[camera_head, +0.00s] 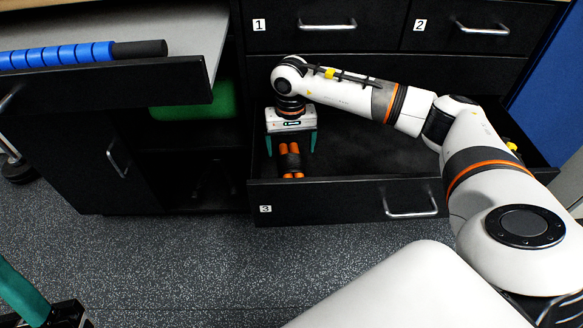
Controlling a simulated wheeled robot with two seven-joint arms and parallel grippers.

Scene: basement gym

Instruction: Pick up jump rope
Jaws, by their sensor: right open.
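The jump rope (290,166), seen as a bundle with orange and dark handles, lies in the open drawer marked 3 (330,200), near its left front corner. My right gripper (290,150) points down into this drawer. Its two teal fingers are spread, one to the left and one to the right of the bundle's upper end. The gripper body hides the far end of the bundle, and I cannot tell whether the fingers touch it. My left gripper (24,296) shows only in part at the lower left corner, as a teal finger and dark parts.
Drawers marked 1 (300,24) and 2 (470,26) are shut above. At the upper left, a blue roller with dark ends (70,54) lies by an open drawer's front. A green item (195,104) sits on a shelf. The right part of drawer 3 looks mostly empty.

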